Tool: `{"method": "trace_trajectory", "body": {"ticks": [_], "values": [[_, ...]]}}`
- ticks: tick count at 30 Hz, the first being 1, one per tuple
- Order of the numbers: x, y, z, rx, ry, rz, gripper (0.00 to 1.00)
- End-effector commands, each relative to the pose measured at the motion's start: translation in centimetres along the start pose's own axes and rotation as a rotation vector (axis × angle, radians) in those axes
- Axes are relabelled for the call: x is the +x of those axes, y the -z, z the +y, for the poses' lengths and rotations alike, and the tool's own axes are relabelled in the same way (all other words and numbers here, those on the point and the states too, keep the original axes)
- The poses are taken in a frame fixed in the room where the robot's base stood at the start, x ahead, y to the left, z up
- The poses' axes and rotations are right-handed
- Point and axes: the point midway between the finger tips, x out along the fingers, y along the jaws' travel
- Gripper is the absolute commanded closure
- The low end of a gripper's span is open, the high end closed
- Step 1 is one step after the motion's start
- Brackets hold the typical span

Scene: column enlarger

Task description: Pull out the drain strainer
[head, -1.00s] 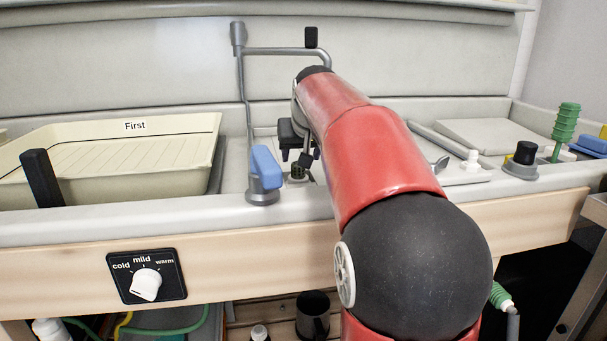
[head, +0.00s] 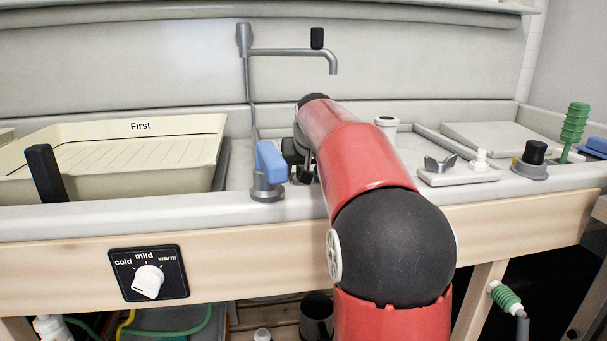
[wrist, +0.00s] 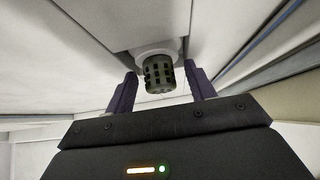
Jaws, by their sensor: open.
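The drain strainer (wrist: 158,73) is a dark olive, slotted cylinder standing in a pale round drain collar (wrist: 157,50) in the wrist view. My gripper (wrist: 162,82) is open, with one purple finger on each side of the strainer. Gaps show between the fingers and the strainer, so it is not clasped. In the head view my gripper (head: 300,168) is low in the sink behind the blue-handled tap, partly covered by my arm. The strainer cannot be made out there.
A blue-handled valve (head: 269,172) stands on the sink's front rim, close left of my gripper. A cream tray (head: 120,165) marked First fills the left side. A grey spout (head: 300,52) hangs above. A wing-shaped fitting (head: 440,166) and a green ribbed piece (head: 574,128) are at right.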

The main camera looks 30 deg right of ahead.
Motion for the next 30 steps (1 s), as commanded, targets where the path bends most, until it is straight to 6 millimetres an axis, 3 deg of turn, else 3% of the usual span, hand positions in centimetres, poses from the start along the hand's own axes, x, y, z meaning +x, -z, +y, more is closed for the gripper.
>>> {"method": "trace_trajectory", "body": {"ticks": [25, 30], "values": [[-0.02, 0.00, 0.02, 0.000, 0.000, 0.000, 0.45], [-0.01, 0.00, 0.02, 0.000, 0.000, 0.000, 0.68]]}}
